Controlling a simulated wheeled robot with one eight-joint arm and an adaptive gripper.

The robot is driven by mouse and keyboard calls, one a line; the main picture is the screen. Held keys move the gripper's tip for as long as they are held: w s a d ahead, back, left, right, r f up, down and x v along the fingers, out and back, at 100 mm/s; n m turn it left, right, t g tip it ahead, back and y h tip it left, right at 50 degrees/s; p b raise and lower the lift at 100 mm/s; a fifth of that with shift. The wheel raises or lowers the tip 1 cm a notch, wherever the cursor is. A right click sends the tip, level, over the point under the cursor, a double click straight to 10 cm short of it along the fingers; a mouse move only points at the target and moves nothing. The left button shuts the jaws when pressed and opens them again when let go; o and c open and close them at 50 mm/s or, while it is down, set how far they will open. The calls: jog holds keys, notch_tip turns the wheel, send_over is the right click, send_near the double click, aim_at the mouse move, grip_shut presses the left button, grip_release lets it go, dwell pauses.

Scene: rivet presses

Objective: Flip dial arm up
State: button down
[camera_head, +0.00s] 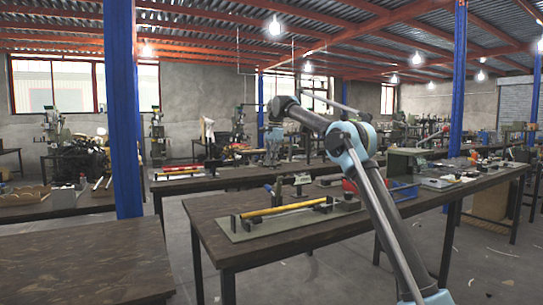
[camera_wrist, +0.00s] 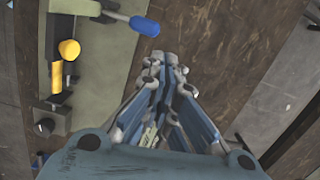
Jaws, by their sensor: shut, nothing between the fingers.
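A lever with a blue grip (camera_wrist: 144,26) reaches out from a fixture on a grey-green base plate (camera_wrist: 103,60) in the wrist view. It may be the dial arm, but I cannot tell for sure. The blue grip also shows in the head view (camera_head: 269,188), beside the fixture. My gripper (camera_wrist: 165,62) is shut and empty. Its fingertips are just below the blue grip in the wrist picture, and no contact is clear. In the head view my gripper (camera_head: 273,150) hangs pointing down above the far side of the table.
A yellow bar (camera_head: 284,210) lies between black holders on the base plate (camera_head: 248,230), on a dark wooden table (camera_head: 300,240). A red bin (camera_head: 350,186) and a green machine (camera_head: 405,163) stand farther right. A blue post (camera_head: 124,120) rises at left.

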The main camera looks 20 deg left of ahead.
jog(key=shift+w+a+r, duration=0.2)
jog(key=shift+w+r, duration=0.1)
jog(key=shift+r, duration=0.3)
jog(key=shift+w+a+r, duration=0.15)
jog(key=shift+w+r, duration=0.2)
jog(key=shift+r, duration=0.25)
jog(key=shift+w+a+r, duration=0.2)
jog(key=shift+w+r, duration=0.1)
jog(key=shift+r, duration=0.3)
jog(key=shift+r, duration=0.1)
jog(key=shift+w+d, duration=0.1)
